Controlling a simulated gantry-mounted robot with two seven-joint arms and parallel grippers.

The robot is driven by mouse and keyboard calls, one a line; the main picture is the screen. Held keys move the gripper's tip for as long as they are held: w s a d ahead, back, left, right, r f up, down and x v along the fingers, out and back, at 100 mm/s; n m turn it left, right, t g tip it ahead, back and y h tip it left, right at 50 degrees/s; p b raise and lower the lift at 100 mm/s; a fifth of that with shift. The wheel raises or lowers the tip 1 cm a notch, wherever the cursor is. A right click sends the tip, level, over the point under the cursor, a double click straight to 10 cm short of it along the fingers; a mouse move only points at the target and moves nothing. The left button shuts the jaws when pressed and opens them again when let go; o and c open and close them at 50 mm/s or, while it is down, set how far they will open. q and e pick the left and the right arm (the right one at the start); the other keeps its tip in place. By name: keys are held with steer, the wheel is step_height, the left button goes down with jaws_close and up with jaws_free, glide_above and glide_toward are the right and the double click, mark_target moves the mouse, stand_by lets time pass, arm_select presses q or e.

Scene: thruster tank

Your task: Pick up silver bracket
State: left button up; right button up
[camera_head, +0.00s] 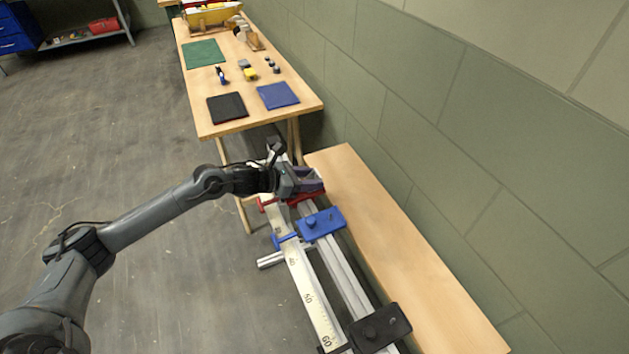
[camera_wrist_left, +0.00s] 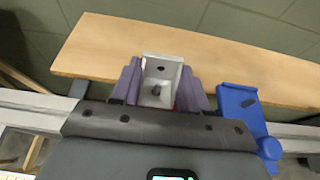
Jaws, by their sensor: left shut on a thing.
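The silver bracket (camera_wrist_left: 160,80) shows in the left wrist view as a small pale metal angle piece with a dark hole in it. It sits between the two purple fingers of my left gripper (camera_wrist_left: 161,90), which is shut on it. In the head view my left gripper (camera_head: 308,183) is over the far part of the rail, by a red carriage (camera_head: 304,195). The bracket is too small and hidden to make out there. I cannot tell whether it touches the red carriage. My right gripper is not in view.
A blue carriage (camera_head: 321,223) and a black carriage (camera_head: 379,327) sit nearer on the rail, which has a scale (camera_head: 308,298). A bare wooden bench (camera_head: 400,250) runs along the wall. A farther table (camera_head: 205,120) holds mats and small parts.

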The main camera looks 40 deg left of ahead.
arm_select(q)
steer(key=shift+c, duration=1.1)
steer(key=shift+r, duration=0.1)
